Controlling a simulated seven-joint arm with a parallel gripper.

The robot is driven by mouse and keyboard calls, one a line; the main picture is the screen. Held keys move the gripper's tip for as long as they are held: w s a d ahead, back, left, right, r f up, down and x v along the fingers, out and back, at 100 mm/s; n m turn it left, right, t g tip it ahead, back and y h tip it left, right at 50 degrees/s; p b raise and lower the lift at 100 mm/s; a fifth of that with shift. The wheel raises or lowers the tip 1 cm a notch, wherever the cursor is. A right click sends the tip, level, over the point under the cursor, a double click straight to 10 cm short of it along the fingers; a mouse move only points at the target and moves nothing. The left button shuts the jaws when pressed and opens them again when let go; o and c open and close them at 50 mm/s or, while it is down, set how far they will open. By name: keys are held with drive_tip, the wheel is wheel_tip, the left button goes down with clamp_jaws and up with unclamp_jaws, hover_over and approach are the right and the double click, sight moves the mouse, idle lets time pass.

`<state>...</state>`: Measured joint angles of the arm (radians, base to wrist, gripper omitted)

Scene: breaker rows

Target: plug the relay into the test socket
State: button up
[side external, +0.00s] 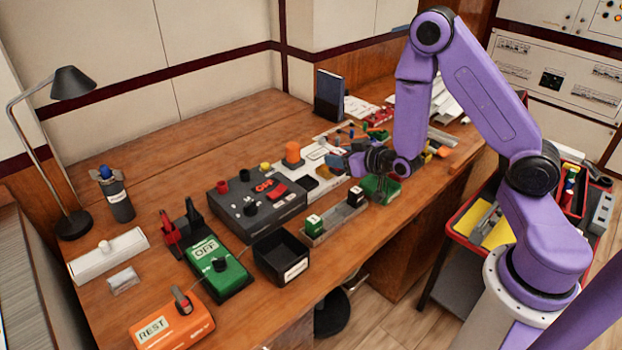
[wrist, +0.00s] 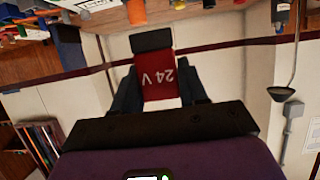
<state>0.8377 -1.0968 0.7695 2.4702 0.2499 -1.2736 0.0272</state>
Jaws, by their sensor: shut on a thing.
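My gripper (wrist: 157,88) is shut on a red block marked "24 V" (wrist: 157,76), which looks like the relay. The block has a dark grey end and sits between the two dark fingers, with its lettering upside down in the wrist view. In the side view my gripper (side external: 347,165) points left, level above the back right part of the desk, near a white board. The block is too small and covered there to make out. A dark grey test box (side external: 258,207) with red and black knobs stands left of the gripper. I cannot tell which part is the test socket.
A green bin (side external: 381,188) is below my wrist. A black tray (side external: 282,258), a green "OFF" unit (side external: 218,268) and an orange "REST" box (side external: 171,323) stand nearer.

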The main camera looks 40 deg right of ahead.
drive_tip(key=w+f, duration=0.3)
drive_tip(key=w, duration=0.1)
drive_tip(key=w+f, duration=0.3)
drive_tip(key=w, duration=0.1)
drive_tip(key=w+d+f, duration=0.1)
drive_tip(key=w+f, duration=0.2)
drive_tip(key=w, duration=0.2)
drive_tip(key=shift+w+d+f, duration=0.1)
drive_tip(key=shift+f, duration=0.2)
drive_tip(key=shift+w+f, duration=0.1)
drive_tip(key=shift+f, duration=1.5)
drive_tip(key=shift+f, duration=0.1)
drive_tip(key=o, duration=1.1)
